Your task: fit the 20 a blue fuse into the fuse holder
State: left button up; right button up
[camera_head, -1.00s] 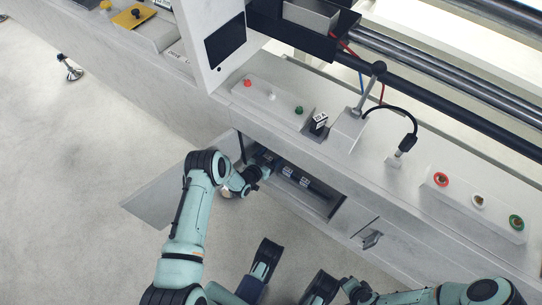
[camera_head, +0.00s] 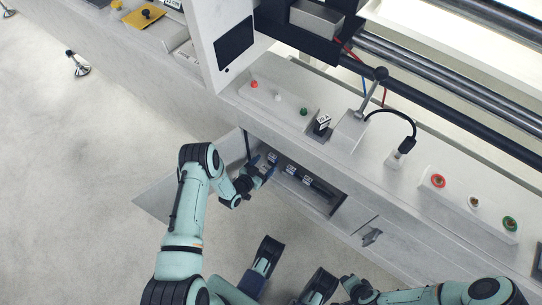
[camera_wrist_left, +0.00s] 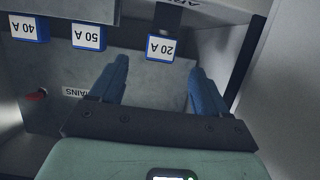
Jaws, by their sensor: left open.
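The blue 20 A fuse (camera_wrist_left: 160,47) with a white label sits in the open compartment; its label reads upside down in the left wrist view. In the head view it is the leftmost label (camera_head: 272,157) of the row. My left gripper (camera_wrist_left: 160,72) is open and empty, one finger to each side of the fuse in the picture, with the fuse just beyond the fingertips. In the head view the left gripper (camera_head: 262,168) is at the compartment's left end. I cannot make out the fuse holder for certain. My right arm's end lies at the bottom; its jaws are unclear.
The 50 A fuse (camera_wrist_left: 88,36) and 40 A fuse (camera_wrist_left: 29,28) stand beside it. The compartment's lid (camera_head: 160,198) hangs open at left. Above on the rack are a black labelled block (camera_head: 321,124), a lever (camera_head: 373,90) and a cable plug (camera_head: 406,146).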

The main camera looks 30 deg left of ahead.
pick_arm(q)
jog(key=p+v, duration=0.1)
jog(key=v, duration=0.4)
jog(key=shift+s, duration=0.1)
pick_arm(e)
jog(key=shift+w+a+r, duration=0.2)
jog(key=shift+w+r, duration=0.1)
jog(key=shift+r, duration=0.35)
jog(key=shift+w+a+r, duration=0.2)
jog(key=shift+w+r, duration=0.05)
jog(key=shift+r, duration=0.35)
